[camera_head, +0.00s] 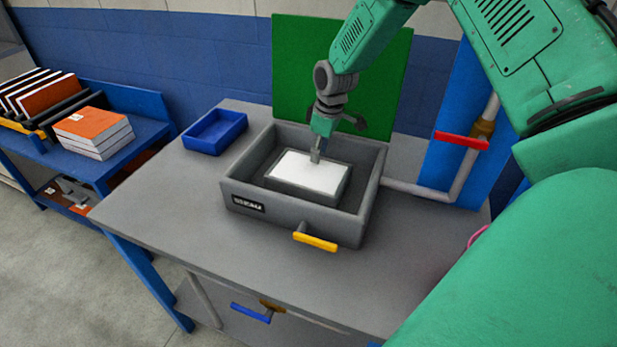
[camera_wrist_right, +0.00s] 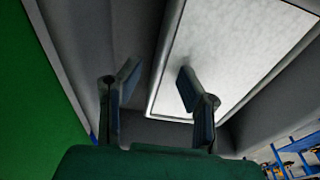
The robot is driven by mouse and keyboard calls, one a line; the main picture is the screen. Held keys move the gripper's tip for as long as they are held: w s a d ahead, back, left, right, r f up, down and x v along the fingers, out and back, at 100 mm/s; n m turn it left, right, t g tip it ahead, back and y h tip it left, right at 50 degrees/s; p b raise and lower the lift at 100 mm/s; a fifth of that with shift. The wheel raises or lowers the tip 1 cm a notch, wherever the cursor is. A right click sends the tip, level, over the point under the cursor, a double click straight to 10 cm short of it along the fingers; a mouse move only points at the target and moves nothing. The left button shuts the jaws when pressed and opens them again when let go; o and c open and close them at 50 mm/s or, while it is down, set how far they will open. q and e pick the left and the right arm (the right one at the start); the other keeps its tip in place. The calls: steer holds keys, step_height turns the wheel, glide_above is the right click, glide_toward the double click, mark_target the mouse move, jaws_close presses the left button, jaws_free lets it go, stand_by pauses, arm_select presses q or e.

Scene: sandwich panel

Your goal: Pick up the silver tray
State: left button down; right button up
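The silver tray (camera_head: 306,178) is a rectangular piece with a pale top and darker sides. It lies inside a grey open box (camera_head: 243,191) on the table. My right gripper (camera_head: 317,156) points down at the tray's far edge. In the right wrist view its two fingers (camera_wrist_right: 158,82) are apart with nothing clamped between them. One finger overlaps the pale tray surface (camera_wrist_right: 232,50); the other is over the gap beside the tray's edge. I cannot tell whether a finger touches the tray. My left gripper is not in view.
A blue bin (camera_head: 215,132) stands left of the box. A green panel (camera_head: 290,80) rises behind it. A yellow handle (camera_head: 316,242) is at the box's front, and a red-handled pipe (camera_head: 461,140) at right. The table's front left (camera_head: 165,205) is clear.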

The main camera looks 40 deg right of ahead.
steer(key=f, duration=0.3)
steer(key=shift+w, duration=0.25)
steer(key=shift+r, duration=0.15)
jaws_close()
